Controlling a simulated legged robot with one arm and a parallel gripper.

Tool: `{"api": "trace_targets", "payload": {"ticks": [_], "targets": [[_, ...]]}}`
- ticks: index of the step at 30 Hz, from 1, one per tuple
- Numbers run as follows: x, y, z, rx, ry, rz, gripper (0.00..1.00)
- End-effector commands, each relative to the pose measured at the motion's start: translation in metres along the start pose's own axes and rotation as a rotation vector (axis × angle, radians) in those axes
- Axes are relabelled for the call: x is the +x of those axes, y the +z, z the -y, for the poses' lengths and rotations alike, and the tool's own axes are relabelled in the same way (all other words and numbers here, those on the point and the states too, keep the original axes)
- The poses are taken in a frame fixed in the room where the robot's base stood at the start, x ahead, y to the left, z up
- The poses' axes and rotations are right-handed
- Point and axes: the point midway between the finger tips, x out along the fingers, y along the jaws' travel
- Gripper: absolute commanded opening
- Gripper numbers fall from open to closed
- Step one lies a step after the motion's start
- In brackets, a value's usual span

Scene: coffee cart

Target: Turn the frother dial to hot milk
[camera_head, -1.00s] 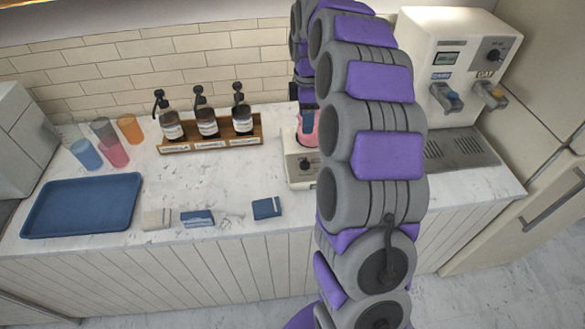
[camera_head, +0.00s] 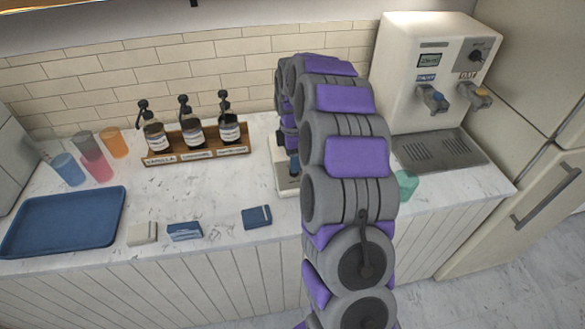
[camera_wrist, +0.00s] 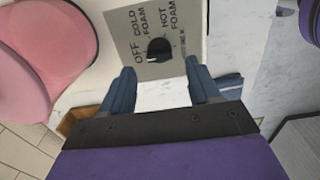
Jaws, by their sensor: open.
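The frother's black dial (camera_wrist: 158,48) shows in the wrist view on a grey panel (camera_wrist: 128,25) with OFF, COLD FOAM and HOT FOAM lettering; smaller lettering at the right is hard to read. I cannot tell exactly where the dial points. My gripper (camera_wrist: 161,78) is open, with its two blue fingers spread just below the dial in the picture and nothing between them. A pink rounded vessel (camera_wrist: 40,50) stands left of the panel. In the head view the white frother base (camera_head: 287,182) is mostly hidden by my arm.
A wooden rack (camera_head: 195,148) of pump bottles stands left of the frother. A green cup (camera_head: 405,184) and the dispenser (camera_head: 425,70) are at the right.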

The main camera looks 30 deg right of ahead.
Motion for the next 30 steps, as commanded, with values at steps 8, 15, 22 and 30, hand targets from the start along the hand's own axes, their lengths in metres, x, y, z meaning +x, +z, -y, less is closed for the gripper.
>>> {"api": "trace_targets", "payload": {"ticks": [8,15,22,30], "targets": [[0.035,0.0,0.001,0.001,-0.001,0.0,0.62],[0.039,0.0,0.001,0.001,-0.001,0.0,0.62],[0.039,0.0,0.001,0.001,-0.001,0.0,0.53],[0.039,0.0,0.001,0.001,-0.001,0.0,0.27]]}}
